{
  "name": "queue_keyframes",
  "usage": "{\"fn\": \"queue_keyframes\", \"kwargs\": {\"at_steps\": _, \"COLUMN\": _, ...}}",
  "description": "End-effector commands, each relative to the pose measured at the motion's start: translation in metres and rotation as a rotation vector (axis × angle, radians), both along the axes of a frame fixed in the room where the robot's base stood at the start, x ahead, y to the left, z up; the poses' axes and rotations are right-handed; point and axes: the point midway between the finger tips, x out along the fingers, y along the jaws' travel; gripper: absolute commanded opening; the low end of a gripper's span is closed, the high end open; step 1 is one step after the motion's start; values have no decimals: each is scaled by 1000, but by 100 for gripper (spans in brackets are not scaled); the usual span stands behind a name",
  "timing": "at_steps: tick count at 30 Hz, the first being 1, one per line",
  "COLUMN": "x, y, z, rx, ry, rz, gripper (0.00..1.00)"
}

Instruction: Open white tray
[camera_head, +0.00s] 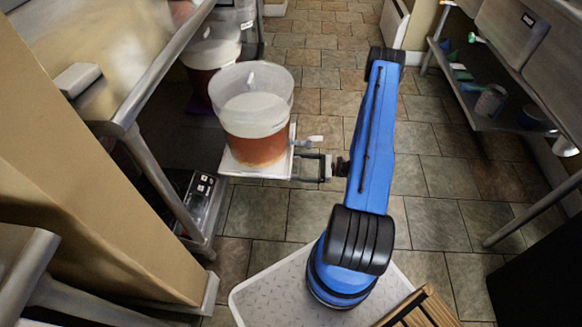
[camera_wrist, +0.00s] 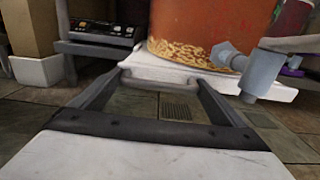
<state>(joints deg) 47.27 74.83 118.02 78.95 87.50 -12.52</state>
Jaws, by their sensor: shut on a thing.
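The white tray (camera_head: 228,166) is a flat square plate sticking out from under the metal bench at the left. A clear bucket (camera_head: 257,138) with red-brown contents and a pale upper part stands upright on it. The bucket's grey tap (camera_head: 308,140) points right, close above my gripper (camera_head: 299,168). My gripper is shut on the tray's near edge, its fingers wide apart. In the wrist view, the tray edge (camera_wrist: 190,75) lies between the fingertips (camera_wrist: 161,77), and the bucket bottom (camera_wrist: 190,35) shows pale grains. The tray's underside is hidden.
A second bucket (camera_head: 208,62) stands behind, beside the bench (camera_head: 140,55). A dark box with buttons (camera_head: 192,200) sits low under the bench. A shelf unit (camera_head: 480,95) with pots stands at the right. The tiled floor (camera_head: 325,75) in the middle is clear.

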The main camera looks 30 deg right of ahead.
Motion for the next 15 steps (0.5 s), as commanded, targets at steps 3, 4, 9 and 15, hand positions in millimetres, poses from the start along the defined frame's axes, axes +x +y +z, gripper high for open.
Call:
{"fn": "queue_keyframes", "kwargs": {"at_steps": 3, "x": 1, "y": -8, "z": 1, "rx": -4, "ry": -4, "rz": -9, "gripper": 54}}
{"fn": "queue_keyframes", "kwargs": {"at_steps": 4, "x": 1, "y": -9, "z": 1, "rx": -5, "ry": -5, "rz": -9, "gripper": 54}}
{"fn": "queue_keyframes", "kwargs": {"at_steps": 9, "x": 0, "y": -10, "z": 1, "rx": -5, "ry": -5, "rz": -9, "gripper": 54}}
{"fn": "queue_keyframes", "kwargs": {"at_steps": 15, "x": 1, "y": -10, "z": 1, "rx": -6, "ry": -6, "rz": -9, "gripper": 54}}
